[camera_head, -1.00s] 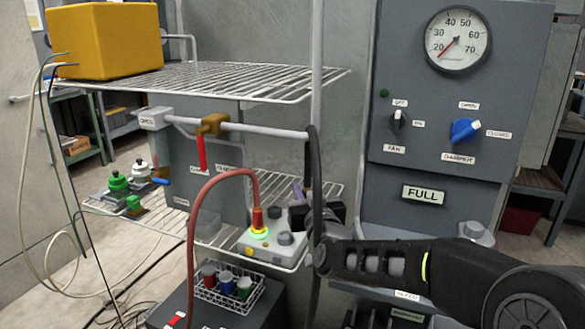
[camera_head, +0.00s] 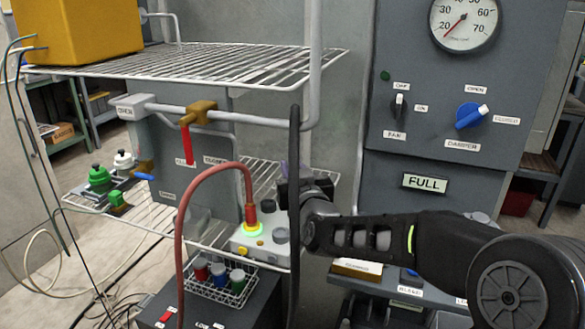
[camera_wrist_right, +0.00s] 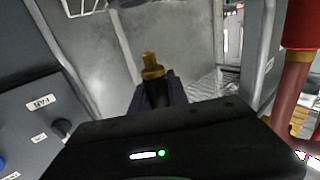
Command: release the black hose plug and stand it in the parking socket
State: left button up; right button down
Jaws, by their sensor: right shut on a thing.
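My right gripper (camera_head: 292,185) is shut on the black hose plug, just right of and above the grey socket block (camera_head: 240,243). In the right wrist view, the plug's brass tip (camera_wrist_right: 152,66) and black body (camera_wrist_right: 156,95) stick out past the dark fingers. The gripper hides the plug in the head view. Its black hose (camera_head: 294,135) arches up and hangs down in front of the gripper. The block holds a red plug (camera_head: 250,216) in a green-lit ring, with grey round fittings (camera_head: 281,236) beside it. I cannot tell which is the parking socket. My left gripper is out of view.
A red hose (camera_head: 182,225) loops left of the block. A wire basket (camera_head: 218,285) with coloured cups sits below. A wire shelf (camera_head: 190,68) and pipe with a red-handled valve (camera_head: 188,143) are above. The gauge panel (camera_head: 385,150) stands to the right.

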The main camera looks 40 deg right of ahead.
jog(key=shift+f+b, duration=1)
jog(key=shift+f, duration=0.85)
jog(key=shift+f+b, duration=0.55)
jog(key=shift+b, duration=0.15)
jog(key=shift+f+b, duration=0.3)
jog(key=shift+b, duration=0.25)
jog(key=c, duration=1.2)
grip_release()
jog(key=v, duration=0.7)
jog(key=shift+s+a+b, duration=0.15)
jog(key=shift+s+b, duration=0.15)
jog(key=shift+s, duration=0.05)
